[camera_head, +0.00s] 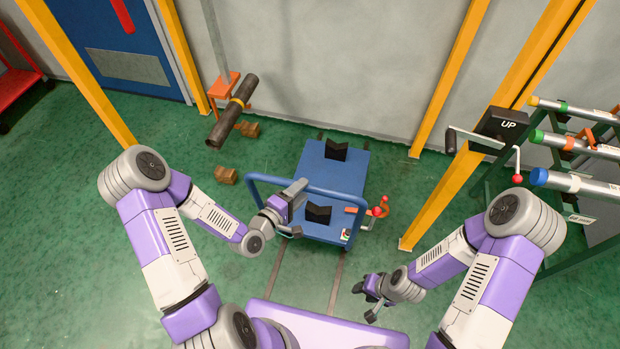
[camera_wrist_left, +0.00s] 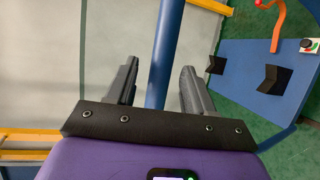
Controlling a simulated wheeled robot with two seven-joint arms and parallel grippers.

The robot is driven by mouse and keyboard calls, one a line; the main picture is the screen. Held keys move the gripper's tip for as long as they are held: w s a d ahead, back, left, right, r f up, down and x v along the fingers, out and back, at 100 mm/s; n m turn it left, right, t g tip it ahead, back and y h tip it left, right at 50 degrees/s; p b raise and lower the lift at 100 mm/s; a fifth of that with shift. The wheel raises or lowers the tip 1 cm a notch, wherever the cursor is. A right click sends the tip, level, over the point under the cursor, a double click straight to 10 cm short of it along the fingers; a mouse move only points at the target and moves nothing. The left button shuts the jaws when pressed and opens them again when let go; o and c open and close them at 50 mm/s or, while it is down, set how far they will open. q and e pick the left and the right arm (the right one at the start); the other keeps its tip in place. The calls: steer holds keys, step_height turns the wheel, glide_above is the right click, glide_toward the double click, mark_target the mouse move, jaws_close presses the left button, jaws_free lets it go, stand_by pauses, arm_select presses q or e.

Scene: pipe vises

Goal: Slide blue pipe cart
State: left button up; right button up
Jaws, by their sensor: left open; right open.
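The blue pipe cart (camera_head: 333,180) stands on floor rails in the middle of the head view, with two black V-shaped supports on its bed and a blue tube handle (camera_head: 262,181) at its near end. In the left wrist view the handle bar (camera_wrist_left: 165,50) runs between the two fingers of my left gripper (camera_wrist_left: 155,85). My left gripper (camera_head: 290,209) is open around the bar, with a visible gap beside the fingers. My right gripper (camera_head: 370,297) is open and empty, low over the floor to the right of the rails.
A lever with red knobs (camera_head: 380,209) sits at the cart's right side. Yellow posts (camera_head: 452,195) stand right of it. A rack of pipes (camera_head: 575,183) and a crank marked UP (camera_head: 500,125) are at the right. A dark pipe (camera_head: 232,110) hangs at the back left.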

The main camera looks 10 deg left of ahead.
arm_select(q)
steer(key=shift+x, duration=2.3)
steer(key=shift+c, duration=0.5)
jaws_close()
